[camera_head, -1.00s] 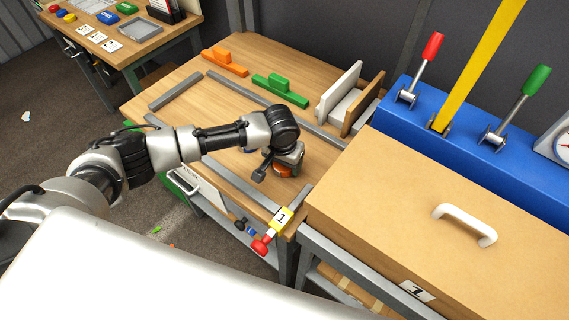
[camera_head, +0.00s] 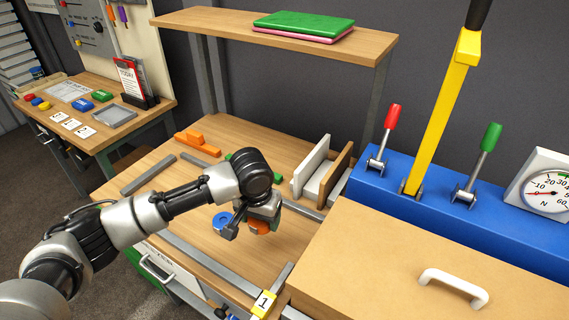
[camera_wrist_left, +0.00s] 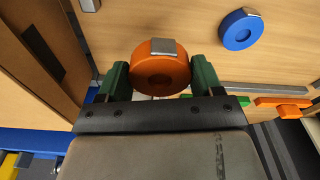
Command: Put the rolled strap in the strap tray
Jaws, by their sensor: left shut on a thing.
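My left gripper (camera_head: 260,216) is shut on an orange rolled strap (camera_head: 260,227). In the left wrist view the orange roll (camera_wrist_left: 160,72) sits between the two green fingers, with a grey metal clip on its rim. It appears larger than the blue roll (camera_wrist_left: 241,30), so it looks held above the wooden table. The blue roll (camera_head: 222,220) lies on the table just left of the gripper in the head view. A shallow grey tray (camera_head: 114,116) lies on the side bench; I cannot tell whether it is the strap tray. My right gripper is not in view.
A white and brown upright divider (camera_head: 322,168) stands at the table's back right. An orange block (camera_head: 197,143) and a partly hidden green block lie at the back. A shelf (camera_head: 230,30) spans above. A wooden box lid (camera_head: 480,245) and blue lever console (camera_head: 430,200) stand right.

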